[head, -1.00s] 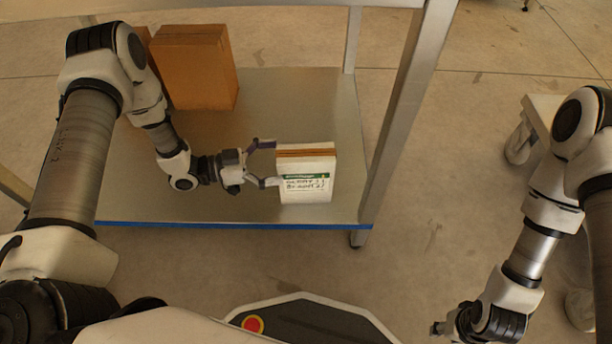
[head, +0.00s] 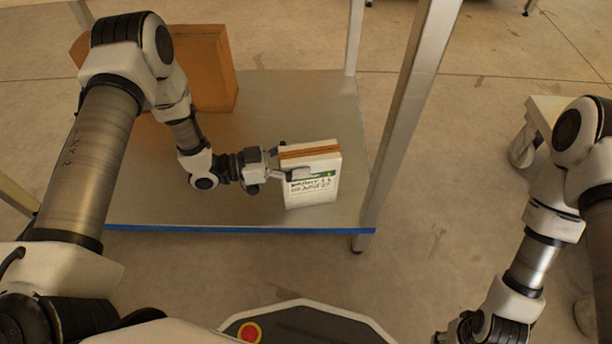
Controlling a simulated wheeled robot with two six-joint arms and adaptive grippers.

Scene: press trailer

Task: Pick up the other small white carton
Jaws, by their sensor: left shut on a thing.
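A small white carton (head: 313,193) with a brown tape strip on top and a green-banded label stands at the right part of the cart's lower shelf. It is slightly tilted. My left gripper (head: 290,165) reaches it from the left and is shut on its upper left part, one finger across the front face. The far finger is mostly hidden behind the carton. I cannot tell whether the carton still touches the shelf. My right gripper (head: 440,338) is low at the right, partly cut off by the bottom edge, and its jaws are not clear.
The metal shelf (head: 240,200) has a blue front edge and free room around the carton. A brown cardboard box (head: 213,75) stands at the back left, behind my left arm. A grey cart post (head: 408,110) rises right of the carton. Another white cart (head: 545,115) is at the right.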

